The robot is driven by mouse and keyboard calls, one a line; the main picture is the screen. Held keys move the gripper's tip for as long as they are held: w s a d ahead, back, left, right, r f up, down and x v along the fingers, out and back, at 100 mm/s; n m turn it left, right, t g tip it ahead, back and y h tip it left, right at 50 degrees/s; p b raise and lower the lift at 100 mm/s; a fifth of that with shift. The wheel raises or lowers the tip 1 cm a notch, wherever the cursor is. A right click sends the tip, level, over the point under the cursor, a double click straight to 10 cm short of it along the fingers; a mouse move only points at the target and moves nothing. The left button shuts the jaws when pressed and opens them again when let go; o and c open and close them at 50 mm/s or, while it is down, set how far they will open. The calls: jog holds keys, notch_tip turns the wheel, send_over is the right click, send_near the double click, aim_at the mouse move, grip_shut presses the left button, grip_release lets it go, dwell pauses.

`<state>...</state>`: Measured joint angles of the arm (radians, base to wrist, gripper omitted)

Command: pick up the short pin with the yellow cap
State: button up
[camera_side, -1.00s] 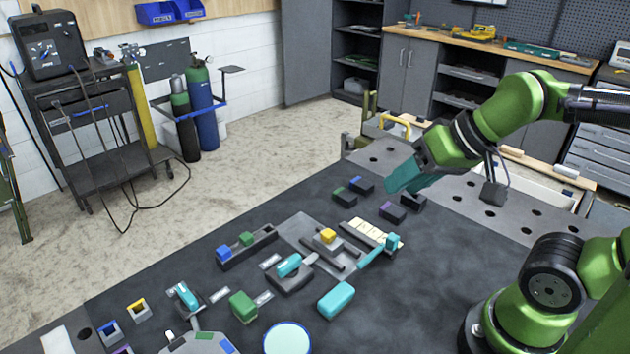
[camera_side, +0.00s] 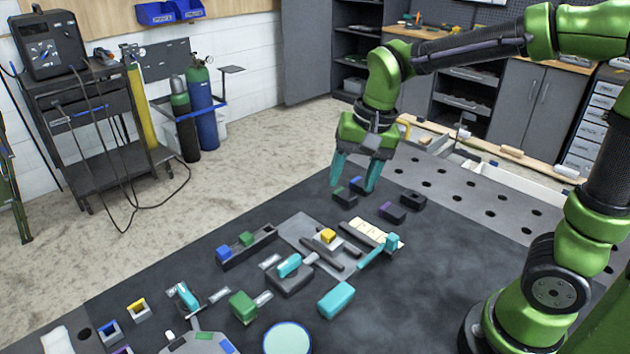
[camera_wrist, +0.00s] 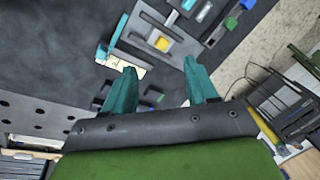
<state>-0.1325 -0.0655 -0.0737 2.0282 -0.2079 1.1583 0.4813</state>
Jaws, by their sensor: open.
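The yellow cap (camera_side: 327,236) is a small yellow block on the grey gate plate (camera_side: 294,231), between dark rails, near the middle of the table. The pin's shaft is hidden below it. The cap also shows in the wrist view (camera_wrist: 162,44), just beyond my fingertips. My gripper (camera_side: 354,180) is open and empty, its two teal fingers spread and pointing down. In the side view it is behind the cap and slightly right of it, over the dark blocks with green and blue tops, clearly apart from the cap. It also shows in the wrist view (camera_wrist: 160,66).
Dark blocks with green (camera_side: 339,194) and purple (camera_side: 390,211) tops lie near my fingers. A teal-handled slider (camera_side: 378,250) is right of the cap, a teal handle (camera_side: 289,265) in front of it. A tray (camera_side: 246,247) with blue and green blocks stands left. Dark table at the front right is bare.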

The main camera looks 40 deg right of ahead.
jog(key=w+f+m+g+h, duration=0.1)
jog(key=w+f+m+g, duration=0.1)
jog(key=w+m, duration=0.3)
jog(key=m, duration=0.4)
send_over(328, 233)
jog(key=f, duration=0.9)
jog(key=shift+s+d, duration=0.3)
jog(key=shift+s, duration=0.05)
jog(key=shift+w+a+f, duration=0.15)
jog(key=shift+w+f, duration=0.05)
jog(key=shift+f, duration=1.4)
jog(key=shift+w+a+f, duration=0.1)
jog(key=shift+w+f, duration=0.05)
jog(key=shift+f, duration=1.4)
grip_shut()
